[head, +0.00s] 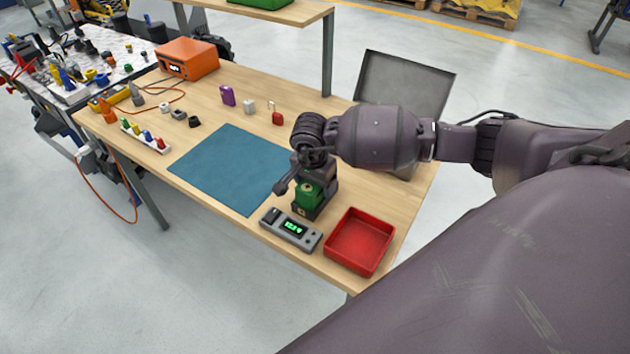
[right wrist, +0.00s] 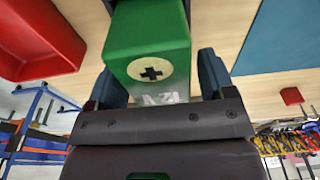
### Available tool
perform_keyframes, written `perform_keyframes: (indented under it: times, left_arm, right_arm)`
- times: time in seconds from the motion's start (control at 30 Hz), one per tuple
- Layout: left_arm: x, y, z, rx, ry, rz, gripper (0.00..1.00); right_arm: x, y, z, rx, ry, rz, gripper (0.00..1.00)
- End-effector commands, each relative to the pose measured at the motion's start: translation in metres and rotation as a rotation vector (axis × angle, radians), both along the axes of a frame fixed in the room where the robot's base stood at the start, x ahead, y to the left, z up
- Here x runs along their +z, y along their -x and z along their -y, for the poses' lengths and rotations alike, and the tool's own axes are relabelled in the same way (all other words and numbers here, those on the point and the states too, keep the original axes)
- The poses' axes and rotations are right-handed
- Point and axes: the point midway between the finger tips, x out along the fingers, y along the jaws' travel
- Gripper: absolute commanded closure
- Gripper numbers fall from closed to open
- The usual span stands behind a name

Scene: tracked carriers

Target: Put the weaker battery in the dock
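A green battery (head: 309,191) stands in a dark, box-like holder (head: 318,210), probably the dock, at the table's near edge. In the right wrist view the battery (right wrist: 150,40) shows a pale disc with a black plus sign. My right gripper (head: 304,180) is around the battery, one finger on each side. A narrow gap shows beside one finger, so it looks open. I cannot pick out a second battery. My left gripper is not in view.
A red tray (head: 360,242) stands right of the meter, close to the holder. A blue mat (head: 232,168) lies clear to the left. A purple block (head: 227,95), a red padlock-like item (head: 277,118) and an orange box (head: 187,59) stand farther back. A grey panel (head: 405,85) stands behind my right arm.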

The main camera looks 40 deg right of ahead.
Motion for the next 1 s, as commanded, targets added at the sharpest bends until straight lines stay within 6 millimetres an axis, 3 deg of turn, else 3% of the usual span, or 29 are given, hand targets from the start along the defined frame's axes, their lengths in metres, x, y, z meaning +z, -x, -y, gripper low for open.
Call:
perform_keyframes:
  times: [0.43, 1.0]
  left_arm:
    - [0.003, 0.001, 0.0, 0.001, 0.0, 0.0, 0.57]
    - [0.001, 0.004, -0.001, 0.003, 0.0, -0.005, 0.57]
  right_arm:
    - [0.01, -0.001, 0.0, 0.0, 0.0, 0.003, 0.21]
    - [0.107, 0.004, -0.012, 0.001, 0.001, 0.003, 0.21]
